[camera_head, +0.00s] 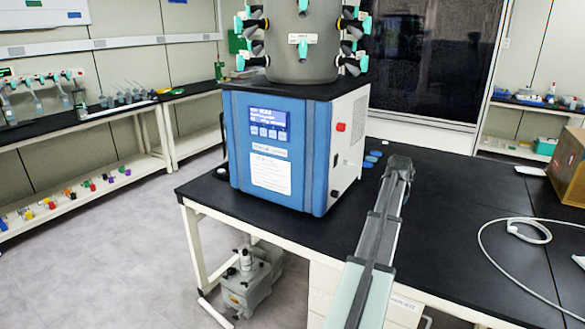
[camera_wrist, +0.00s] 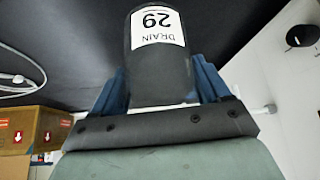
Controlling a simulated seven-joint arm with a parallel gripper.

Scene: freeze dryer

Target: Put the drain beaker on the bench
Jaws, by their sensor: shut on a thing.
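The drain beaker (camera_wrist: 161,65) is in the wrist view, dark and see-through, with a white label reading "DRAIN 29" upside down in the picture. My gripper (camera_wrist: 160,85) has its blue fingers on both sides of the beaker and is shut on it. The black bench top (camera_head: 455,225) spreads to the right of the freeze dryer in the head view and fills the dark background in the wrist view (camera_wrist: 60,40). I cannot tell whether the beaker touches the bench.
The blue freeze dryer (camera_head: 275,150) stands left of my arm; its pale side panel (camera_wrist: 285,75) is close at right in the wrist view. A white cable (camera_head: 490,250) and cardboard box (camera_head: 570,165) are at right. Bench between is clear.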

